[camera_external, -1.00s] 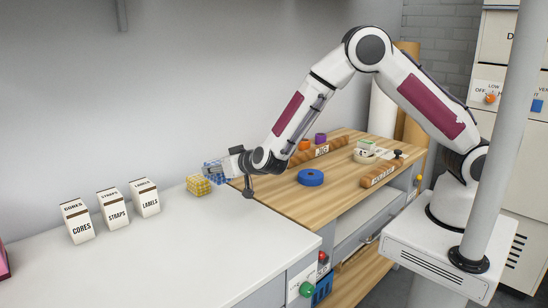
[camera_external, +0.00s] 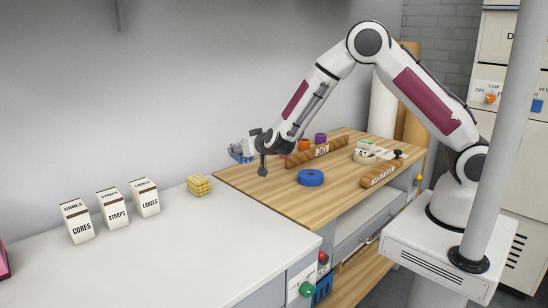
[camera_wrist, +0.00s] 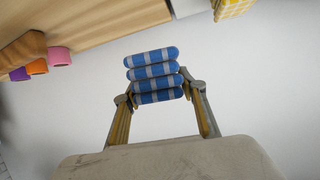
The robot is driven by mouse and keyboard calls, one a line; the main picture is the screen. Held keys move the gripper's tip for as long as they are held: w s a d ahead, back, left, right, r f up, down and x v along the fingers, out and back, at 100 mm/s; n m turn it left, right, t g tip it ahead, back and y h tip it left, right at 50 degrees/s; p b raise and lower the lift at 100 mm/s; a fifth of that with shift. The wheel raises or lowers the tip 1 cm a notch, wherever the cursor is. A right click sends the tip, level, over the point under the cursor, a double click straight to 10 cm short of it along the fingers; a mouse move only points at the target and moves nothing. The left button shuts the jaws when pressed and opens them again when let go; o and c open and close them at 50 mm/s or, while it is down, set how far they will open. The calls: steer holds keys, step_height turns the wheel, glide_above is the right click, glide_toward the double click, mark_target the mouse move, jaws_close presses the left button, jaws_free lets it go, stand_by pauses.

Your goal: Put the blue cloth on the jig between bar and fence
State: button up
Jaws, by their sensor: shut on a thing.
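The blue cloth, a blue and white rolled or folded bundle, is in my gripper in the external view (camera_external: 240,153). It also shows in the wrist view (camera_wrist: 156,75), between the two fingers. My gripper (camera_wrist: 158,97) is shut on it and holds it above the bench, left of the wooden top. The jig is on the wooden top, with one wooden strip (camera_external: 330,149) labelled "JIG" at the back and another wooden strip (camera_external: 376,178) with a label at the front. I cannot tell for certain which is bar and which is fence.
A blue disc (camera_external: 311,177) lies between the strips, with a pale ring-shaped item (camera_external: 364,157) farther right. Small orange (camera_external: 304,144) and purple (camera_external: 320,137) rolls stand behind. A yellow checked cloth (camera_external: 198,185) and several labelled boxes (camera_external: 112,208) are on the white bench.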

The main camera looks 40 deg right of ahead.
steer(key=s+d+m+g+h, duration=0.1)
steer(key=s+d+m+h, duration=0.25)
steer(key=d, duration=1.35)
steer(key=s+d+m+g+h, duration=0.2)
steer(key=s+d, duration=0.3)
steer(key=d, duration=1.1)
steer(key=s+d+f+m+h, duration=0.1)
steer(key=s+d, duration=0.4)
steer(key=s, duration=0.1)
steer(key=shift+s+d+g, duration=0.2)
steer(key=shift+s+g, duration=0.2)
steer(key=shift+f, duration=0.2)
steer(key=shift+f, duration=2.75)
steer(key=shift+f, duration=2.1)
steer(key=shift+f, duration=0.1)
